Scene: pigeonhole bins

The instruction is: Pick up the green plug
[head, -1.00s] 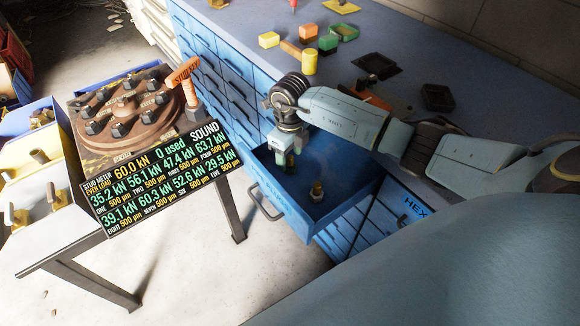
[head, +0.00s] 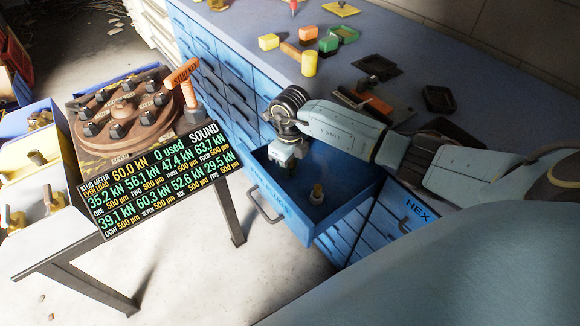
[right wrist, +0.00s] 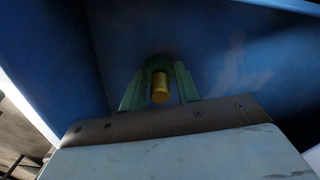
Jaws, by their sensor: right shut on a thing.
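The green plug (right wrist: 158,63) shows in the right wrist view as a dark green body with a brass pin. It is between the two fingers of my right gripper (right wrist: 159,88), which is shut on it. In the head view my right gripper (head: 284,167) reaches down into the left part of the open blue drawer (head: 345,212). My left gripper is not in view.
Another brass-coloured fitting (head: 317,194) stands in the drawer, right of my gripper. Coloured blocks and dark trays (head: 439,98) lie on the bench top. A stand with a round stud plate (head: 125,115) and a readout board (head: 160,180) is at left.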

